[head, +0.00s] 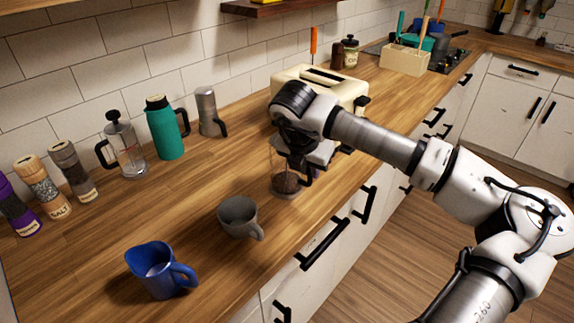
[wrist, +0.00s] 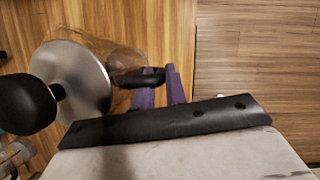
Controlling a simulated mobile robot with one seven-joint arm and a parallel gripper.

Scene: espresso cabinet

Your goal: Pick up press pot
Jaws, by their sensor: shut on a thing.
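The press pot (wrist: 85,70) has a steel lid, a black knob, a clear glass body and a black side handle. In the wrist view, the purple fingers of my gripper (wrist: 160,87) are shut on this handle. In the head view, the lower glass of the pot (head: 285,184), with dark brown contents, shows under my gripper (head: 308,172), near the counter's front edge. My wrist hides its top. I cannot tell whether its base touches the counter. A similar glass pot with a plunger (head: 127,152) stands at the back left.
A grey cup (head: 238,213) and a blue jug (head: 155,272) stand left of the pot. A cream toaster (head: 325,85) is behind my gripper. A green flask (head: 163,130), a steel pot (head: 207,110) and several grinders line the wall. The central counter is clear.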

